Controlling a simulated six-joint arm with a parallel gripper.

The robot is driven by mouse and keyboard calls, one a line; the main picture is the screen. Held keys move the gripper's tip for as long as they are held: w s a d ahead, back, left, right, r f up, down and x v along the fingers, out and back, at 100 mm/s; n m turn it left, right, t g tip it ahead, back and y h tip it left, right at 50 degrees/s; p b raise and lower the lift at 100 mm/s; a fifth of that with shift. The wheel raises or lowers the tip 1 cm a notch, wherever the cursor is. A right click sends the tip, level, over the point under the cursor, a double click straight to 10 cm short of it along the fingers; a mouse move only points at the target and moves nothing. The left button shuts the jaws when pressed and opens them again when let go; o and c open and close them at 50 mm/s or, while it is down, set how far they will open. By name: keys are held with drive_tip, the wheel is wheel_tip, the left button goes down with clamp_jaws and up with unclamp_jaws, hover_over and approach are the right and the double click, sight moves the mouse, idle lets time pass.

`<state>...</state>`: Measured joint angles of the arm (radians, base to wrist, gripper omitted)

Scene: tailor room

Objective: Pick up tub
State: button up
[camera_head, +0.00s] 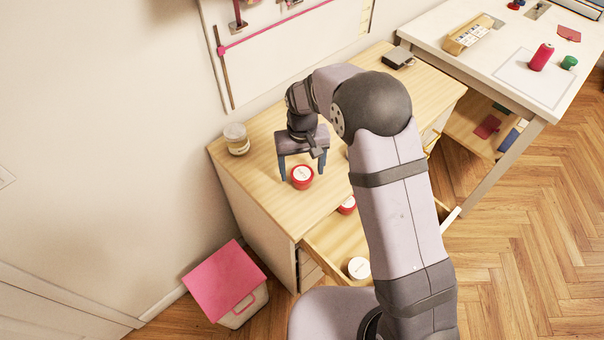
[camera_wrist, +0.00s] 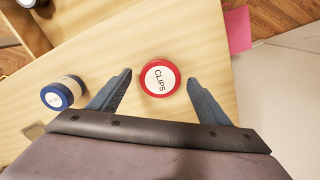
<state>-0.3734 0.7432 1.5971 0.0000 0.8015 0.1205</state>
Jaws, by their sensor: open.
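A round tub with a red rim and a white lid reading "CLIPS" (camera_head: 302,175) stands upright on the wooden cabinet top. It also shows in the wrist view (camera_wrist: 160,77). My gripper (camera_head: 301,178) is open, pointing down over this tub. Its two blue fingers are on either side of the tub, with a gap visible on both sides in the wrist view (camera_wrist: 160,76). Whether the fingertips reach down to the tub's sides is hard to tell.
A clear jar (camera_head: 237,140) stands at the cabinet's left back. An open drawer (camera_head: 327,240) at the front holds a red tub (camera_head: 347,205) and a white one (camera_head: 358,267). A dark box (camera_head: 398,57) sits at the back right. A pink-lidded bin (camera_head: 225,282) stands on the floor.

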sight(302, 173)
drive_tip(key=shift+f, duration=1.2)
drive_tip(key=c, duration=1.1)
drive_tip(key=shift+r, duration=0.1)
wheel_tip(302, 173, up, 10)
drive_tip(key=b, duration=0.2)
drive_tip(key=shift+b, duration=0.4)
